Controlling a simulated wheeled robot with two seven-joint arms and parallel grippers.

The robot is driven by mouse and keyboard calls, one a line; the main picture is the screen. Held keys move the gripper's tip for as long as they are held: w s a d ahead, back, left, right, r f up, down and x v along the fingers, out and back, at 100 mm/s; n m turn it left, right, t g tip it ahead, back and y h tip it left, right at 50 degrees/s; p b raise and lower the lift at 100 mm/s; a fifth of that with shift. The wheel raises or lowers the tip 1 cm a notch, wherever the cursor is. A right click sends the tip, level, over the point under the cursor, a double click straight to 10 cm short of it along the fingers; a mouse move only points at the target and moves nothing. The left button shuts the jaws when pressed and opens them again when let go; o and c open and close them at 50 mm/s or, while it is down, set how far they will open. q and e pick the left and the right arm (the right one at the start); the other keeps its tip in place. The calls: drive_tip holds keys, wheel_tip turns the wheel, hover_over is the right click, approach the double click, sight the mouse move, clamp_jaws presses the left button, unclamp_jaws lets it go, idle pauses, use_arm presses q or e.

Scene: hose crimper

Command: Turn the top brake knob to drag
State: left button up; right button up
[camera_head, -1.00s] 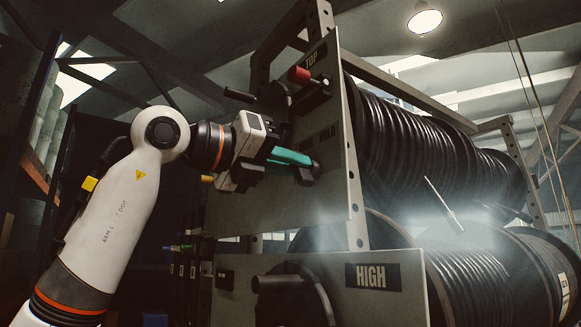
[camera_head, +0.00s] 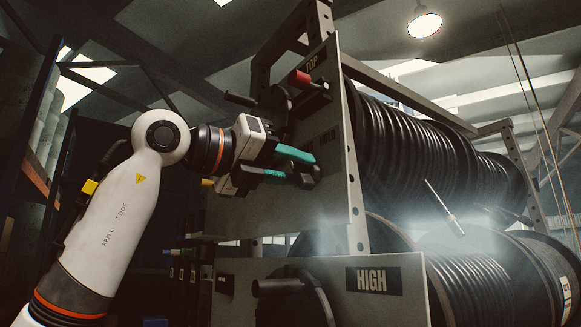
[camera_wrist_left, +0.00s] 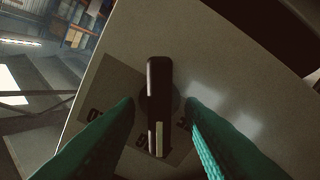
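The top brake knob (camera_wrist_left: 157,85) is a dark bar handle on a grey plate with partly covered lettering in the left wrist view. It stands nearly upright in that picture, and a pale stripe marks its lower end. My left gripper (camera_head: 302,167) is in front of the panel marked TOP in the head view. Its two teal fingers are open, one on each side of the knob, with a visible gap on both sides in the wrist view. My right gripper is in neither view.
The top panel (camera_head: 337,205) has a red-ended handle (camera_head: 299,76) and a dark rod (camera_head: 240,98) above my gripper. Hose reels (camera_head: 420,140) fill the rack behind it. A lower panel marked HIGH (camera_head: 373,280) carries another dark rod (camera_head: 280,286).

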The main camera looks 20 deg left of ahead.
use_arm(q)
drive_tip(key=shift+s+a+f, duration=0.1)
drive_tip(key=shift+s+a, duration=0.15)
drive_tip(key=shift+s, duration=0.05)
drive_tip(key=b+v, duration=0.4)
drive_tip(key=v, duration=0.7)
drive_tip(key=shift+a, duration=0.1)
